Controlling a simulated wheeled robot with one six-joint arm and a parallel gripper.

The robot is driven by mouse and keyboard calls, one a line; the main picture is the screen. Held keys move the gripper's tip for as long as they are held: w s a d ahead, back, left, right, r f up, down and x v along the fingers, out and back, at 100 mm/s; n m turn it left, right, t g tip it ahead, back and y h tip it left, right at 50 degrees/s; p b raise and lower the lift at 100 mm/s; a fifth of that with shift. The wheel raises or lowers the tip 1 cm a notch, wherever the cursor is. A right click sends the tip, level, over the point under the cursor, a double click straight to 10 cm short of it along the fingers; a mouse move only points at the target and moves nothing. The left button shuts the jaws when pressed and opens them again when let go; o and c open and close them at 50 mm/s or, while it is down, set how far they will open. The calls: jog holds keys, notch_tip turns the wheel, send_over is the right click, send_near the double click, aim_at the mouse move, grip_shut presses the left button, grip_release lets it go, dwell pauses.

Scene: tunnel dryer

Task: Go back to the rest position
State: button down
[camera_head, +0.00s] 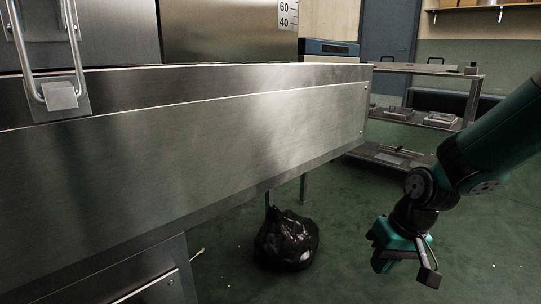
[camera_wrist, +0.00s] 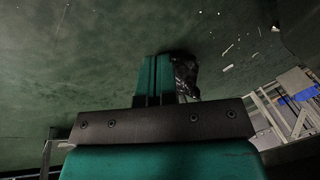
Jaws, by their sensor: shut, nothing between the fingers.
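My gripper (camera_head: 384,264) hangs low at the right in the head view, over the green floor and clear of the metal machine. In the wrist view its green fingers (camera_wrist: 157,76) lie side by side with only a thin seam between them. They are shut and hold nothing. My green and black arm comes down to it from the right edge of the head view.
The long stainless steel dryer (camera_head: 190,130) fills the left and middle. A black bag (camera_head: 286,240) lies on the floor beneath it, left of my gripper. A metal shelf rack (camera_head: 425,118) stands behind. Small litter dots the open floor (camera_head: 470,265).

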jog(key=s+d+r+m+t+h, duration=0.1)
jog(key=s+d+r+m+h, duration=0.2)
jog(key=s+d, duration=0.6)
jog(key=s+a+r+n+g+y+p, duration=0.1)
jog(key=s+a+r+n+p, duration=0.35)
jog(key=r, duration=0.45)
jog(key=s+a+r+n+y+p, duration=0.1)
jog(key=s+a+r+y+p, duration=0.15)
jog(key=a+r+p, duration=0.5)
jog(key=s+a+r+n+g+y+p, duration=0.1)
jog(key=s+a+r+n+p, duration=0.3)
jog(key=r+p, duration=0.5)
notch_tip(320, 180, up, 37)
jog(key=m+p, duration=0.1)
jog(key=p, duration=3.2)
jog(key=shift+s+r, duration=0.15)
jog(key=shift+s, duration=0.05)
